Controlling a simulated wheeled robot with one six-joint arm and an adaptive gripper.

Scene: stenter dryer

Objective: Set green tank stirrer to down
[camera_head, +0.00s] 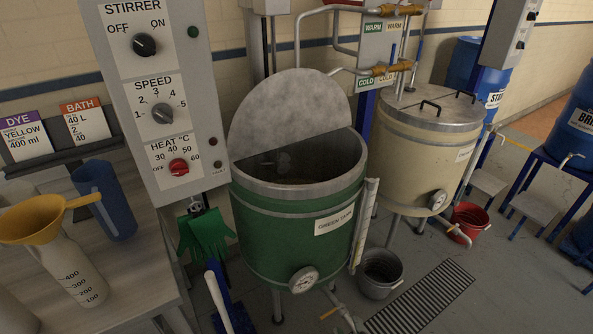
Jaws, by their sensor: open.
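The green tank (290,225) stands in the middle with a gauge on its front and a label that reads GREEN TANK. Its grey half lid (288,112) is raised at the back, and the front of the top is open. The inside is dark, and I cannot clearly make out a stirrer in it. A grey post (258,42) rises behind the tank, with a grey housing (270,5) cut off by the top edge. The control panel left of the tank has a black STIRRER knob (144,44) marked OFF and ON. My gripper is not in view.
The panel also has a SPEED knob (163,113) and a red HEAT knob (179,167). A yellow funnel (40,219) in a bottle and a blue jug (103,200) stand on the left bench. A cream tank (423,150), grey bucket (380,280) and red bucket (469,222) stand right.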

